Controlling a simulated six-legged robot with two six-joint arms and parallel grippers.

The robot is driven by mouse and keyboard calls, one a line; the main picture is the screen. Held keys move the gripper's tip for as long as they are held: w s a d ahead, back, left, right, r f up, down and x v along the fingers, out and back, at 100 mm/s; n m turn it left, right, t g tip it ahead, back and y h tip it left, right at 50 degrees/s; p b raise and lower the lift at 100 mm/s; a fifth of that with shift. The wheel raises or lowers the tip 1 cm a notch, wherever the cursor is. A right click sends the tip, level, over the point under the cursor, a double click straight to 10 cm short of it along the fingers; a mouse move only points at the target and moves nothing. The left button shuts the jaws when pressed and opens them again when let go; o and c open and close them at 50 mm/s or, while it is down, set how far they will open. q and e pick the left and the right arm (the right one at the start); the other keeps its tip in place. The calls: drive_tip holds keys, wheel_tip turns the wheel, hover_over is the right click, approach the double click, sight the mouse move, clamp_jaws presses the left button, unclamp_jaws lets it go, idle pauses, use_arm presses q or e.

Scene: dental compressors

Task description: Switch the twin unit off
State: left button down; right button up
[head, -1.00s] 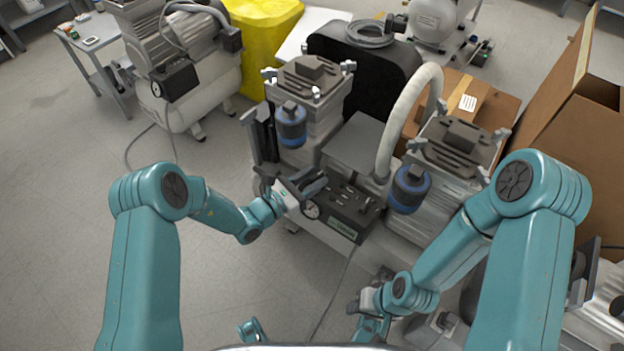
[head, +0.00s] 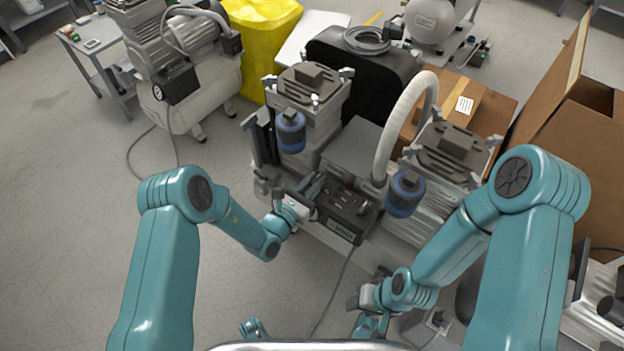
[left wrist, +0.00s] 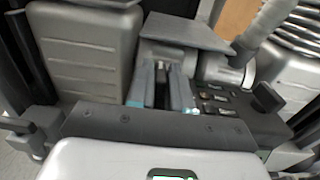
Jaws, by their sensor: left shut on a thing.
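The twin unit has two grey ribbed compressor heads, left (head: 312,82) and right (head: 450,150), with blue-banded filters and a pale curved hose. Its black control box (head: 345,212) sits low at the front between them, and its row of small switches shows in the left wrist view (left wrist: 218,102). My left gripper (head: 311,186) is at the left end of this box. In the left wrist view its fingers (left wrist: 161,92) are close together on a dark small part, mostly hidden between them. My right gripper (head: 362,300) hangs low in front of the unit, its jaws unclear.
Another compressor (head: 185,75) stands at the left beside a yellow bag (head: 262,40). A black case (head: 362,75) with a coiled hose is behind the unit. Cardboard boxes (head: 575,130) crowd the right. The floor at the front left is clear apart from a cable.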

use_arm(q)
drive_tip(key=c, duration=1.1)
unclamp_jaws()
drive_tip(key=shift+c, duration=0.2)
drive_tip(key=shift+s, duration=0.1)
drive_tip(key=p+v, duration=0.2)
drive_tip(key=v, duration=1.4)
drive_tip(key=shift+p, duration=0.4)
drive_tip(key=shift+a, duration=0.1)
